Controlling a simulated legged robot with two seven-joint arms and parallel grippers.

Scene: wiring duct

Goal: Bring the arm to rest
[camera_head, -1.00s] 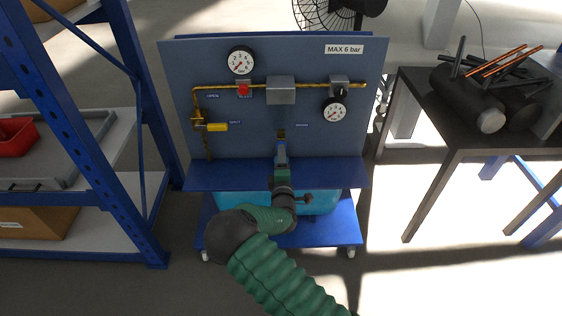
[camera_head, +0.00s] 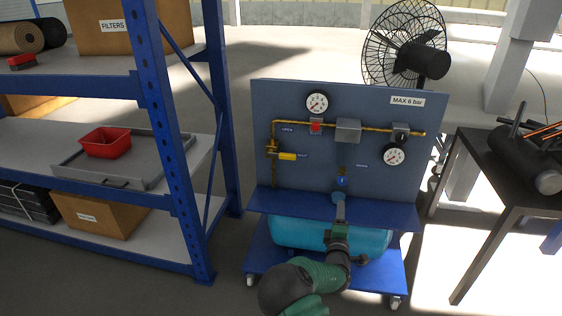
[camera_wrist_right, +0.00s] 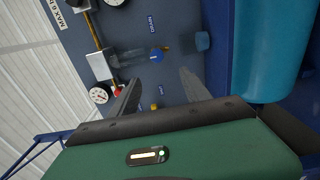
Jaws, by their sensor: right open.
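My right gripper (camera_head: 339,208) is in front of the lower middle of the blue-grey panel (camera_head: 375,165), over the blue ledge. In the right wrist view its two fingers (camera_wrist_right: 160,88) are spread with nothing between them. A blue knob (camera_head: 342,182) on the panel shows just above the gripper; it also shows in the right wrist view (camera_wrist_right: 156,55), beyond the fingertips and apart from them. My green right forearm comes up from the bottom edge. My left gripper is not in view.
The panel carries gauges (camera_head: 317,103), brass piping, a red button (camera_head: 315,127) and a yellow handle (camera_head: 287,156). A teal tank (camera_head: 300,235) sits under the ledge. A blue shelf rack (camera_head: 172,150) stands left, a black table (camera_head: 490,170) right, a fan (camera_head: 405,50) behind.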

